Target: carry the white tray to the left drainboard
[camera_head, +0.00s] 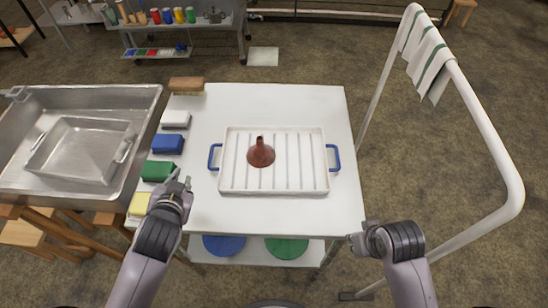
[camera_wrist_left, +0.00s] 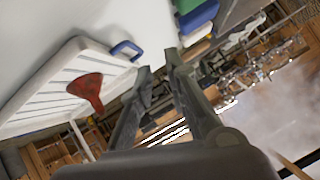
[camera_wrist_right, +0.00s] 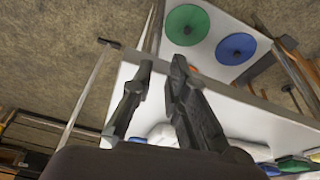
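The white tray (camera_head: 285,188) lies flat on the white table (camera_head: 230,98), with ribs across its floor and a blue handle at each end. A reddish-brown funnel (camera_head: 261,153) stands in it, spout up. My left gripper (camera_head: 180,182) is open and empty, left of the tray's left handle (camera_head: 213,157). The left wrist view also shows the tray (camera_wrist_left: 30,98), funnel (camera_wrist_left: 87,88) and one handle. My right gripper (camera_head: 354,240) is open and empty, off the table's front right corner, apart from the right handle (camera_head: 334,157). I cannot pick out a drainboard for certain.
A steel basin (camera_head: 150,93) with a smaller metal pan (camera_head: 78,150) stands left of the table. A brush (camera_head: 187,84) and white, blue, green and yellow blocks line the table's left edge. A white rail (camera_head: 490,130) with a striped towel (camera_head: 425,60) stands at right.

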